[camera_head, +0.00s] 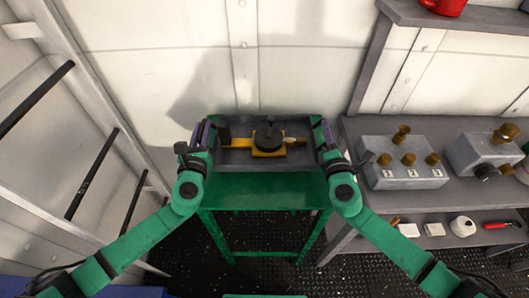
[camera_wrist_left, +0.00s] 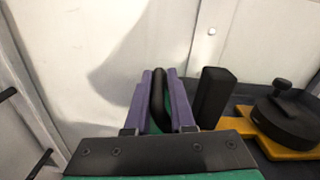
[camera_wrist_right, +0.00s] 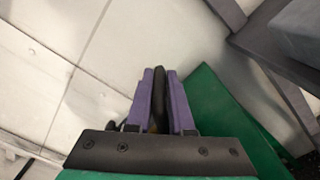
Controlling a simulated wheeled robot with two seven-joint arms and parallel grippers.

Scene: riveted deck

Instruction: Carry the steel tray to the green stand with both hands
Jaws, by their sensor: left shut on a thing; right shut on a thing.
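The grey steel tray (camera_head: 292,161) is in the middle of the head view, over the rear part of the green stand (camera_head: 262,192). I cannot tell whether it touches the stand top. It holds a black block (camera_head: 225,134) and a yellow tool with a round black part (camera_head: 268,138). My left gripper (camera_head: 207,132) is shut on the tray's left handle; the left wrist view shows the dark bar (camera_wrist_left: 158,95) between purple fingers. My right gripper (camera_head: 325,130) is shut on the right handle, a dark bar (camera_wrist_right: 159,95) in the right wrist view.
A grey bench stands close on the right, with a numbered control box (camera_head: 402,172) and another box (camera_head: 485,152). Its lower shelf holds small items and a red-handled tool (camera_head: 497,225). A pale wall is behind; a ladder-like frame (camera_head: 92,173) stands left.

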